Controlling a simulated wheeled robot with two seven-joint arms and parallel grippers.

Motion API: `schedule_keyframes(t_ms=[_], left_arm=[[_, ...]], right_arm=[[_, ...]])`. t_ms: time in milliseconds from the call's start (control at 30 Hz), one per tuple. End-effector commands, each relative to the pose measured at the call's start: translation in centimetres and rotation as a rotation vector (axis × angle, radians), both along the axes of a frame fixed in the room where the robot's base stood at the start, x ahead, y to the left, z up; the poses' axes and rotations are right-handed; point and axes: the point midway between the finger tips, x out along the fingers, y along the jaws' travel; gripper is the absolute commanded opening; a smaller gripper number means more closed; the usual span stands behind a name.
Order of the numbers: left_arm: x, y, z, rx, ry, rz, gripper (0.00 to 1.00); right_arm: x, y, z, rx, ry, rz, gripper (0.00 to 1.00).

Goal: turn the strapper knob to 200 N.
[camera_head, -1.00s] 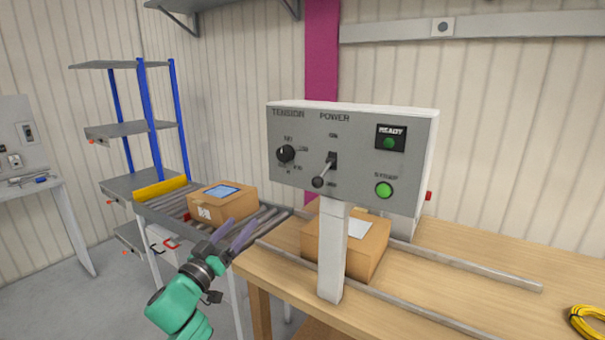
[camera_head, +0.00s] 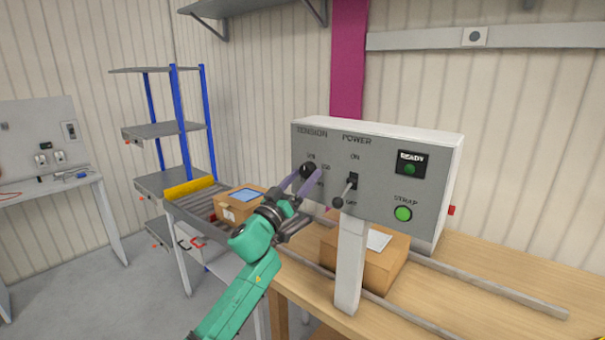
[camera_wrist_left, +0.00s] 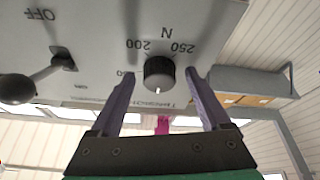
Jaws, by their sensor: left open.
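The black strapper knob (camera_head: 308,170) sits at the left of the grey control panel (camera_head: 385,185), under the word TENSION. In the left wrist view, which shows the panel upside down, the knob (camera_wrist_left: 159,74) has a white mark on the side toward TENSION. I cannot tell how deep the fingers reach. My right gripper is not in view.
The POWER lever (camera_head: 345,194) sticks out just right of my left gripper. The green STRAP button (camera_head: 403,214) and READY lamp (camera_head: 411,169) are further right. A box (camera_head: 375,268) lies under the panel, and another box (camera_head: 232,212) is on the roller conveyor.

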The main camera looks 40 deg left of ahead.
Motion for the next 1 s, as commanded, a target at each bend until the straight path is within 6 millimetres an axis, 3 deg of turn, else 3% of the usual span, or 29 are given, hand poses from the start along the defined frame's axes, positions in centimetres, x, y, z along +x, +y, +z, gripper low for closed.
schedule_keyframes(t_ms=[167,200,400,733,1000], left_arm=[[0.05,-0.04,-0.07,-0.001,0.0,-0.001,0.8],[0.04,-0.03,-0.08,-0.001,0.0,-0.001,0.76],[0.02,-0.04,-0.07,-0.001,0.0,-0.001,0.0],[0.01,-0.01,-0.11,0.03,0.001,-0.002,0.0],[0.02,0.19,-0.19,0.17,0.005,-0.002,0.0]], right_arm=[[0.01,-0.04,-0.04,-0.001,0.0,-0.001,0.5],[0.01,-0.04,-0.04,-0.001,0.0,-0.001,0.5],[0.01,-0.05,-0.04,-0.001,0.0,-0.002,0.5],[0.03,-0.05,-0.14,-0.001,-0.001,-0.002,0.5],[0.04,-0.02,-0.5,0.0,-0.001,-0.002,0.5]])
